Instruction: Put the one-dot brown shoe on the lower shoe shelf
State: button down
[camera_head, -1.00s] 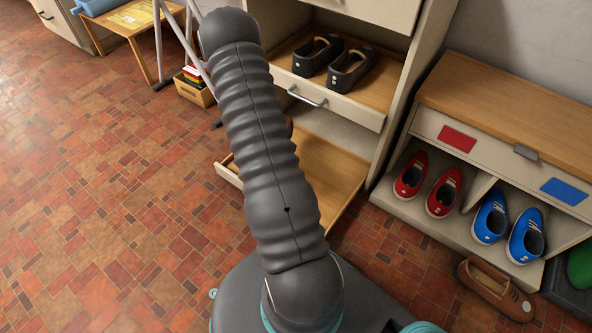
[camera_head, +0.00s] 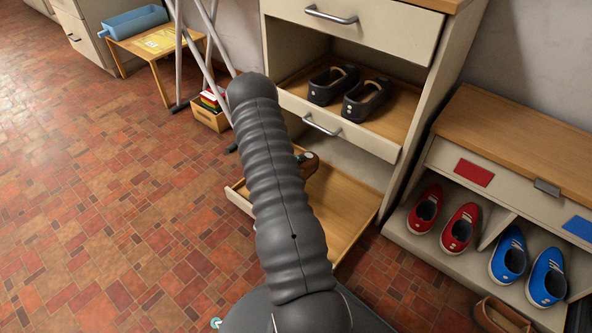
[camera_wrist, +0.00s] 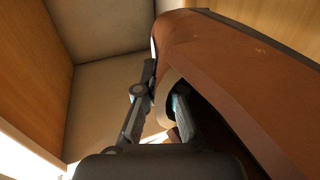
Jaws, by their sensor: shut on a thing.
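My gripper (camera_wrist: 161,92) is shut on the side wall of a brown shoe (camera_wrist: 240,75), which fills the right of the wrist view. In the head view only a small end of this brown shoe (camera_head: 309,162) shows past my arm, over the lower shoe shelf (camera_head: 352,205); its dots cannot be told. My arm hides the gripper there. The lower shelf is pulled out, with a bare wooden floor where visible and a low pale front. Whether the shoe touches the shelf cannot be told.
The upper shelf (camera_head: 388,128) above holds a pair of black shoes (camera_head: 347,90). To the right, a bench cabinet (camera_head: 520,140) holds red shoes (camera_head: 443,216) and blue shoes (camera_head: 527,266). Another brown shoe (camera_head: 500,316) lies on the floor. Tiled floor at left is clear.

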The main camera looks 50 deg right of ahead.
jog(key=shift+w+a+f, duration=0.1)
jog(key=shift+w+f, duration=0.5)
jog(key=shift+w, duration=0.35)
jog(key=shift+f+b, duration=0.55)
jog(key=shift+f, duration=1.35)
jog(key=c, duration=1.3)
grip_release()
jog(key=shift+f, duration=0.1)
